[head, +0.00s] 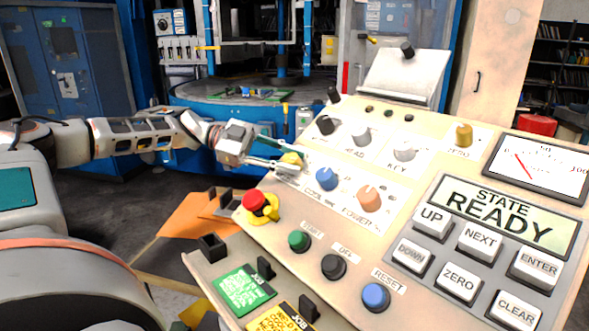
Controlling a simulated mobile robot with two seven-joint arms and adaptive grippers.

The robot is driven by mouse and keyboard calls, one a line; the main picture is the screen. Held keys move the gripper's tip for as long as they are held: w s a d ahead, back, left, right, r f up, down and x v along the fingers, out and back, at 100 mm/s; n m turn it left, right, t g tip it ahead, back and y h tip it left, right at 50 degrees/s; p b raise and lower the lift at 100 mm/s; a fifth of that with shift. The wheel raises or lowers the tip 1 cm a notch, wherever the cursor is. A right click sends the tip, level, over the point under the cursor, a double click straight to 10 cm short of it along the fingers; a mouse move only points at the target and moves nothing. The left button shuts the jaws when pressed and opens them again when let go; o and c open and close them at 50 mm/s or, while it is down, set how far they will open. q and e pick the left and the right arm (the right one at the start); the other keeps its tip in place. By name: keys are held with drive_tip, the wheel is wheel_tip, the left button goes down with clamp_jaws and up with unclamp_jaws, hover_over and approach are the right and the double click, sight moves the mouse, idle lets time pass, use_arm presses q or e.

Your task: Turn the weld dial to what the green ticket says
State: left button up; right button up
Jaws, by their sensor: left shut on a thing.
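The green ticket (245,288) stands in a holder at the panel's lower left; its small writing is too blurred to read. My right gripper is out of view.
A red stop button (256,203) with a yellow collar stands below my left gripper. Green, black and blue push buttons line the lower panel. A yellow ticket (280,320) is near the green one. The display (505,216) reads STATE READY, above a keypad.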

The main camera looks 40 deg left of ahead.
use_arm(q)
drive_tip(key=shift+w+f+m+g+b, duration=0.15)
drive_tip(key=shift+f+m+g+b, duration=0.35)
drive_tip(key=shift+b, duration=0.85)
drive_tip(key=shift+m+g+b, duration=0.5)
drive_tip(key=shift+b, duration=0.05)
drive_tip(key=shift+r+b, duration=0.2)
drive_tip(key=shift+b, duration=0.15)
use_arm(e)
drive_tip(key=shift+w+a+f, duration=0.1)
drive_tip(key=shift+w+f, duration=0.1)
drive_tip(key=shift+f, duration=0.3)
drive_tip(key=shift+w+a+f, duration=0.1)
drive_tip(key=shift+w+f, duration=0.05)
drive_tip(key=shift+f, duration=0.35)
use_arm(q)
drive_tip(key=shift+r+m, duration=0.2)
drive_tip(key=shift+m, duration=0.1)
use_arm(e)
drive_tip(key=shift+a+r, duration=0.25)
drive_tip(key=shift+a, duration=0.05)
use_arm(q)
drive_tip(key=o, duration=1.1)
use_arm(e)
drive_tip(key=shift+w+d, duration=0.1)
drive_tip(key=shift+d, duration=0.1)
